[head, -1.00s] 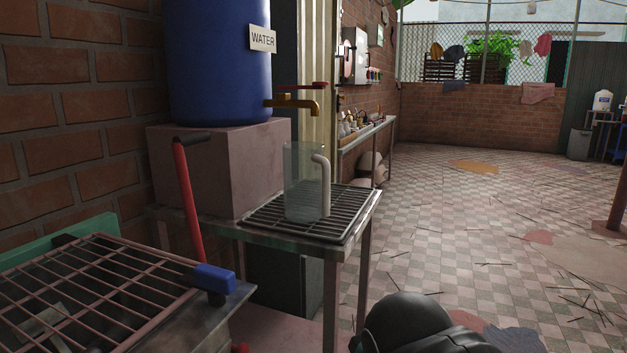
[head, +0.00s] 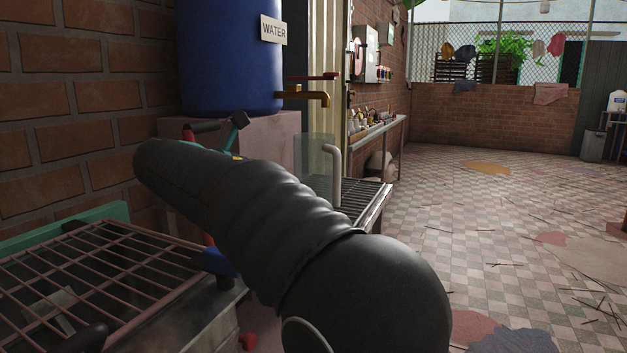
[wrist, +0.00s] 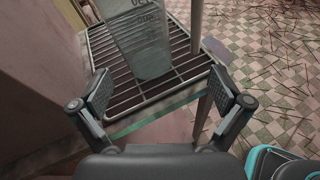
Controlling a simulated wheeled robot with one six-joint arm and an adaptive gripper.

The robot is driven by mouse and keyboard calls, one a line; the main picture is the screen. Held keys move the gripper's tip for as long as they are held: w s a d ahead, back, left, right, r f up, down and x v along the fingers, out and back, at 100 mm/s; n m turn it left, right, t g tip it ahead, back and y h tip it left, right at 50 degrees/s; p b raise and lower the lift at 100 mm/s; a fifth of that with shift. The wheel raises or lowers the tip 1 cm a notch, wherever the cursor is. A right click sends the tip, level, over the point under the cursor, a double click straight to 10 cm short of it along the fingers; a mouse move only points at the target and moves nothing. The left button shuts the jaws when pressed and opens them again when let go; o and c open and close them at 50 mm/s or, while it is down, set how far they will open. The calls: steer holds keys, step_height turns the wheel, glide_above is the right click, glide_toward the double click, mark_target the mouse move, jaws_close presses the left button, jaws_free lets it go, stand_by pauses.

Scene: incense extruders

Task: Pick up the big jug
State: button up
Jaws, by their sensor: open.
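The big jug (head: 318,158) is clear with a pale upright handle on its right. It stands upright on a metal rack (head: 365,203) on the small table, below the brass tap. In the head view my arm hides its lower left part. In the wrist view the jug (wrist: 142,42) is ahead at the top, with its handle (wrist: 196,22) to the right and its top cut off by the frame. My gripper (wrist: 167,93) is open and empty. Its two fingers are spread wide, short of the jug and apart from it.
A blue water barrel (head: 230,60) stands on a block behind the rack, its brass tap (head: 308,97) above the jug. A barred grate (head: 110,275) with a red lever is at lower left. The tiled floor (head: 490,200) on the right is mostly open.

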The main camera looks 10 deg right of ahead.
mark_target(298, 166)
steer(key=w+a+r+n+h, duration=0.1)
steer(key=w+a, duration=0.1)
steer(key=a, duration=0.1)
steer(key=shift+t, duration=0.4)
steer(key=x, duration=0.4)
steer(key=b+x, duration=0.1)
steer(key=x, duration=0.2)
steer(key=shift+w+d+r, duration=0.2)
steer(key=shift+d, duration=0.15)
steer(key=shift+b+x, duration=0.35)
steer(key=shift+x, duration=2.3)
steer(key=shift+f, duration=0.15)
steer(key=c, duration=1)
